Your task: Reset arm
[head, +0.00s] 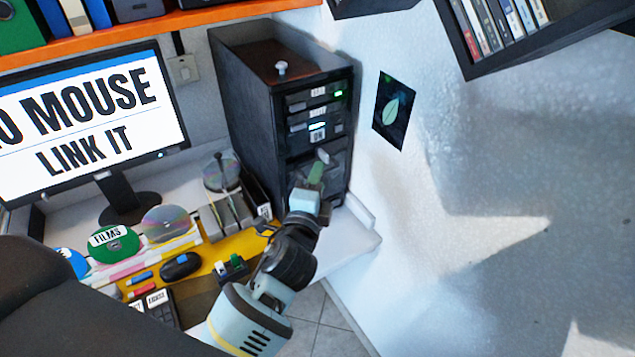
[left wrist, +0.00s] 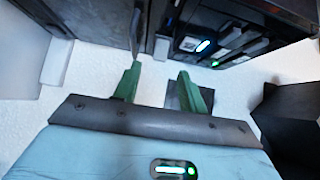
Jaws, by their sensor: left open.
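My left arm comes in from the bottom, and its gripper (head: 320,168) is in front of the lower front of the black computer tower (head: 245,105). In the left wrist view, the two green fingers of the left gripper (left wrist: 160,80) stand apart with nothing between them. I cannot tell from the head view how far the fingertips are from the tower. My right gripper is not in view.
A monitor (head: 85,115) reads "NO MOUSE LINK IT". On the desk are a green "FILMS" disc (head: 113,243), a shiny disc (head: 165,223), a spindle disc (head: 222,172) and a black mouse (head: 181,266). A wall shelf (head: 465,45) hangs upper right. The wall at right is mostly bare.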

